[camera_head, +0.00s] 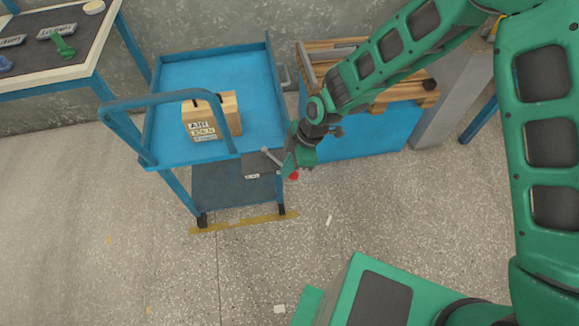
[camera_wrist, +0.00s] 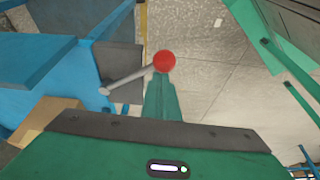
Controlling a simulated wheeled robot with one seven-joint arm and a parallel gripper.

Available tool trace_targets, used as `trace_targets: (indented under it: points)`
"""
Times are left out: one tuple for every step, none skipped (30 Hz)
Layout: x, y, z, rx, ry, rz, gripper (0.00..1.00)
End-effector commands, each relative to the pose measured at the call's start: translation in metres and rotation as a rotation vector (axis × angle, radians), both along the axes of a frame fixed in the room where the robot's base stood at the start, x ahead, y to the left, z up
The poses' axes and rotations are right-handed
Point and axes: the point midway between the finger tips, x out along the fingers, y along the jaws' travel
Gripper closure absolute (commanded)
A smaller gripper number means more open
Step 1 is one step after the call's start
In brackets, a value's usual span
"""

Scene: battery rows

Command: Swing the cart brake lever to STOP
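The blue cart (camera_head: 180,80) stands left of centre with its push handle toward the left. On its right front side is a dark plate (camera_head: 258,163) with a small label that I cannot read. The brake lever is a grey rod (camera_wrist: 130,77) that pivots at the plate and ends in a red knob (camera_head: 293,175). In the head view it slopes down to the right. My gripper (camera_head: 298,160) is right beside the lever's knob end. In the wrist view its green fingers (camera_wrist: 162,92) look closed together, with the red knob (camera_wrist: 164,61) whole at their tips. Contact is unclear.
A cardboard box (camera_head: 225,112) sits on the cart's top tray. A blue stand with a wooden pallet (camera_head: 400,92) is close behind my arm on the right. A workbench (camera_head: 60,75) is at upper left. A yellow floor strip (camera_head: 245,223) runs by the cart's wheels; the floor in front is mostly clear.

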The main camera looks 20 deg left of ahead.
Motion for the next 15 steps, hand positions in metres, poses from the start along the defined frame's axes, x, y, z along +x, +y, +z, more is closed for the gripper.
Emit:
trace_targets:
  points:
    - [0.004,-0.003,-0.001,-0.006,-0.005,-0.006,1.0]
    - [0.004,-0.003,-0.001,-0.006,-0.005,-0.006,1.0]
    - [0.004,-0.003,-0.001,-0.006,-0.005,-0.007,1.0]
    - [0.004,-0.003,-0.001,-0.007,-0.005,-0.007,1.0]
    - [0.004,-0.003,-0.001,-0.007,-0.005,-0.007,1.0]
    - [0.004,-0.003,-0.001,-0.008,-0.006,-0.007,1.0]
    - [0.004,-0.003,-0.001,-0.008,-0.007,-0.007,1.0]
    - [0.004,-0.003,-0.001,-0.008,-0.007,-0.007,1.0]
    - [0.004,-0.003,-0.001,-0.008,-0.007,-0.007,1.0]
    - [0.004,-0.002,-0.001,-0.008,-0.007,-0.007,1.0]
    - [0.004,-0.001,-0.001,-0.008,-0.007,-0.007,1.0]
    - [0.003,0.001,0.0,-0.008,-0.007,-0.007,1.0]
    - [0.002,0.003,0.0,-0.007,-0.006,-0.006,1.0]
    - [0.0,0.006,0.001,-0.006,-0.006,-0.006,1.0]
    - [-0.002,0.011,0.002,-0.005,-0.005,-0.006,1.0]
